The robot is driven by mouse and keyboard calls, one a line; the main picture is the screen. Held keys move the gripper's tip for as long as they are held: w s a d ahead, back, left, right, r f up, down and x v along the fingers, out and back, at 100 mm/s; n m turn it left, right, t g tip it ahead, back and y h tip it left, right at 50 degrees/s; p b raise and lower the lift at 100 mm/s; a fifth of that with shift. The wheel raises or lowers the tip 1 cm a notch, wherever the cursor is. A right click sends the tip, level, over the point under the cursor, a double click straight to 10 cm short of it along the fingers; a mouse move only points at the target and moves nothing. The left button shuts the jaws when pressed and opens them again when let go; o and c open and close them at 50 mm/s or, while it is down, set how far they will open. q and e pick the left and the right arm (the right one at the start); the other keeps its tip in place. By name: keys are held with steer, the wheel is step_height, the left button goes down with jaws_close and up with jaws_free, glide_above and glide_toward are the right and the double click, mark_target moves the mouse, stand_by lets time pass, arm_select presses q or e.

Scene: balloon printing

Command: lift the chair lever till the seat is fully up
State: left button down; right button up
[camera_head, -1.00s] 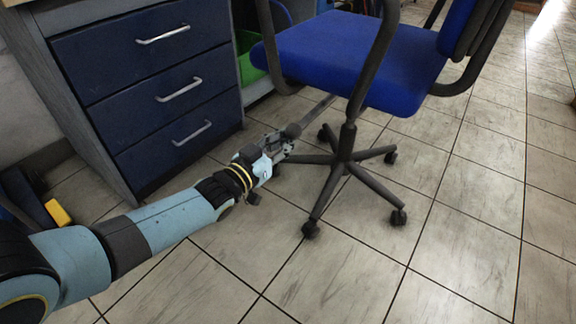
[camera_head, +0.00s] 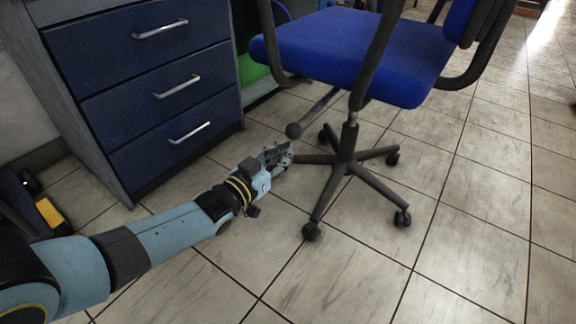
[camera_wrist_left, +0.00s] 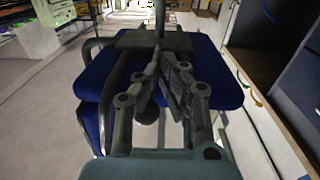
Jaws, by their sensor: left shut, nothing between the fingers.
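The blue chair seat (camera_head: 345,45) sits on a dark central column (camera_head: 350,135); a short lighter section of column shows beneath it. The chair lever (camera_head: 320,107) slopes down to the left from under the seat and ends in a dark round knob (camera_head: 293,130). My left gripper (camera_head: 288,154) is shut and empty, just below the knob; a small gap seems to lie between them. In the left wrist view its fingers (camera_wrist_left: 160,62) converge in front of the blue seat (camera_wrist_left: 95,82), and a dark round shape shows beside them. My right gripper is in no view.
A cabinet with blue drawers (camera_head: 140,85) stands left of the chair, close to my left arm. The five-legged chair base (camera_head: 345,165) with castors is right of the gripper. Tiled floor (camera_head: 460,240) is clear at the front and right.

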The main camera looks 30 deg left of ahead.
arm_select(q)
steer(key=s+a+p, duration=0.1)
steer(key=s+p, duration=0.2)
steer(key=s, duration=0.8)
steer(key=shift+s+a, duration=0.2)
steer(key=shift+s, duration=0.15)
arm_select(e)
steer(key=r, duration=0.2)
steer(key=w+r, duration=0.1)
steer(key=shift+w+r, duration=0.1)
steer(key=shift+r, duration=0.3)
arm_select(q)
steer(key=shift+r, duration=0.1)
